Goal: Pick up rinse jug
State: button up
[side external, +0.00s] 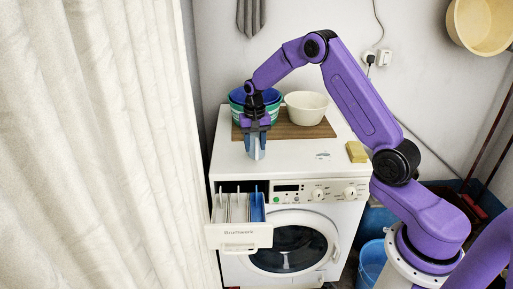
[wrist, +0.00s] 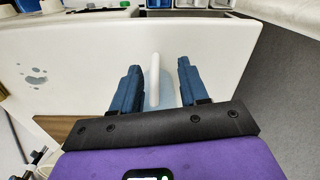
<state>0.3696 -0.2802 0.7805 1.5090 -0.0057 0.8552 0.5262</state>
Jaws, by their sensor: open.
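The rinse jug (side external: 256,152) looks like a small pale blue-white vessel on the washing machine top near its front edge, partly hidden by my gripper (side external: 256,137). In the wrist view, the jug's upright white handle (wrist: 155,78) and part of its light blue body (wrist: 171,92) show between the two blue fingers. My gripper (wrist: 158,67) is open, with one finger on each side of the handle. Gaps show between the handle and both fingers. Most of the jug's body is hidden in both views.
The washing machine (side external: 288,190) has its detergent drawer (side external: 238,236) pulled out in front. Behind the jug, a brown board (side external: 300,132) carries a cream bowl (side external: 306,108) and stacked blue and green basins (side external: 238,110). A yellow sponge (side external: 357,152) lies right. A curtain (side external: 100,150) hangs left.

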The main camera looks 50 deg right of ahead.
jog(key=shift+s+d+f, duration=0.1)
jog(key=shift+d+f, duration=0.1)
jog(key=shift+f, duration=1.2)
jog(key=shift+s+d+f, duration=0.1)
jog(key=shift+d+f, duration=0.05)
jog(key=shift+f, duration=1.2)
grip_shut()
